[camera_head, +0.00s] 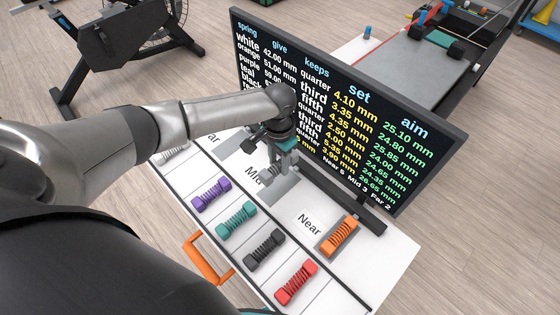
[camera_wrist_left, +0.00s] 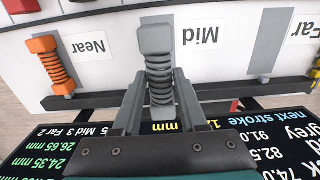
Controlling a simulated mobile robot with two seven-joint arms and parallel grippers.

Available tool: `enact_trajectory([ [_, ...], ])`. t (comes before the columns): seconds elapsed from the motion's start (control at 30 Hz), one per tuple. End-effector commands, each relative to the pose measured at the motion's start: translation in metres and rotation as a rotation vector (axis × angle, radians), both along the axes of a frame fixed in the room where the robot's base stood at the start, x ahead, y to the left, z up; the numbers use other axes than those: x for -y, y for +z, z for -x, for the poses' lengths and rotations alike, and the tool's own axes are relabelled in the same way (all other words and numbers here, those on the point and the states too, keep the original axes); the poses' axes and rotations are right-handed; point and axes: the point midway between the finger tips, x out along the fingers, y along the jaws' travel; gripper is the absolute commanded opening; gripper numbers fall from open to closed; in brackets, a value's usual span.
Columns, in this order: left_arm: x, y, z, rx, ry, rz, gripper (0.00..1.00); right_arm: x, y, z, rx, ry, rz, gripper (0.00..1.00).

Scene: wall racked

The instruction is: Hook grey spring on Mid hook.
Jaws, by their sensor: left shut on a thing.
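The grey spring (camera_wrist_left: 158,72) has blocky ends and a coiled middle. My left gripper (camera_wrist_left: 153,108) is shut on it, with one finger on each side of its lower part. In the head view the spring (camera_head: 269,173) shows partly below my left gripper (camera_head: 279,163), over the grey Mid plate (camera_head: 282,190). The Mid label (camera_wrist_left: 198,36) is just right of the spring in the wrist view. The Mid hook is hidden behind the spring and fingers, so I cannot tell whether they touch. My right gripper is not in view.
An orange spring (camera_head: 340,236) is at Near. Purple (camera_head: 211,194), teal (camera_head: 236,220), black (camera_head: 264,249) and red (camera_head: 296,282) springs lie in the rack. A dark rail (camera_head: 342,200) and a display board (camera_head: 350,105) stand close behind the gripper. The Far plate (camera_wrist_left: 270,45) looks empty.

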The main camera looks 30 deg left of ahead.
Motion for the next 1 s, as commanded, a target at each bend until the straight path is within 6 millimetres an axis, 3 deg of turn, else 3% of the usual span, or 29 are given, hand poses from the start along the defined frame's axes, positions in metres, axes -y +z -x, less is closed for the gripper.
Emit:
enact_trajectory([
  [0.27, 0.001, 0.001, 0.0, -0.001, 0.002, 0.002, 0.0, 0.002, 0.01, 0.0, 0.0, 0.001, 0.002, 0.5],
  [0.7, 0.001, -0.062, 0.0, 0.001, 0.002, 0.001, 0.0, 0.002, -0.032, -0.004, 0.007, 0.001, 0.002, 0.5],
  [1.0, 0.001, -0.078, 0.0, 0.001, 0.001, 0.0, 0.0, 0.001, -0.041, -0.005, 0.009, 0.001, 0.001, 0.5],
])
